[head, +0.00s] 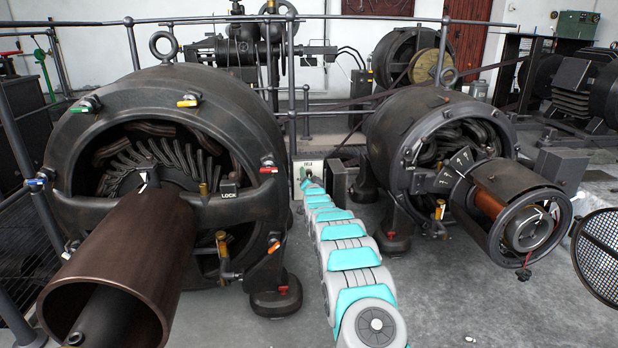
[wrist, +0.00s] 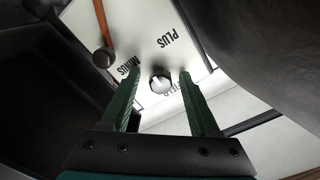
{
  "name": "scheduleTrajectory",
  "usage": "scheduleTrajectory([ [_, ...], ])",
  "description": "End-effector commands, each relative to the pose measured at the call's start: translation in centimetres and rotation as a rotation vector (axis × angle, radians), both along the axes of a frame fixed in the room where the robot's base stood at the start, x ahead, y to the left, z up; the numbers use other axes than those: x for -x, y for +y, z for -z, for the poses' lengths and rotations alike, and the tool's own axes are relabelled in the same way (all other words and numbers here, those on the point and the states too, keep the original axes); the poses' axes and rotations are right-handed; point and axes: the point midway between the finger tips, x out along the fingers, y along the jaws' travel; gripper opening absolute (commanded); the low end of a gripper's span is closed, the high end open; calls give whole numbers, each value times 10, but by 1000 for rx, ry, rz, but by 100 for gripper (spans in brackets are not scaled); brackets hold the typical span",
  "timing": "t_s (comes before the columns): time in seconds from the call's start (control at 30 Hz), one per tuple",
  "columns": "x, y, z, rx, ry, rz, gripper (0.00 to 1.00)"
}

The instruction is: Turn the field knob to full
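The field knob (wrist: 160,83) is a small dark round knob with a light mark, on a white panel (wrist: 150,35) in the wrist view. The words PLUS and MINUS show near it, and a partly hidden label, likely FIELD, is on the other side. My gripper (wrist: 160,71) has two green fingers, open, one on each side of the knob, with a visible gap at both sides. In the head view the white panel (head: 300,167) stands low between the two machines, and my arm reaches to it. The knob's exact setting is too small to read.
A large dynamo (head: 225,115) stands left of my arm and a smaller one (head: 430,108) right. A dark box (head: 337,183) sits beside the panel. In the wrist view, an orange-brown rod with a dark ball end (wrist: 103,57) lies near the left finger, and dark bodies crowd both sides.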

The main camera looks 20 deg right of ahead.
Motion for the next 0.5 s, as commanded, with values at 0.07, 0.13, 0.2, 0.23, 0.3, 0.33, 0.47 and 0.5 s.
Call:
scheduleTrajectory([
  [0.07, 0, 0, 0, 0, 0, 0, 64],
  [0.13, 0, 0, -1, 0, -1, -1, 64],
  [0.2, 0, 0, -1, 1, -1, 0, 64],
  [0.23, 0, 0, -1, 1, -1, 0, 64],
  [0.3, 1, 1, -1, 1, 0, -1, 64],
  [0.33, 2, 1, -1, 1, 0, -1, 64],
  [0.47, 7, 3, 1, 0, 4, 0, 64],
  [0.5, 10, 3, 1, 0, 4, 0, 64],
])
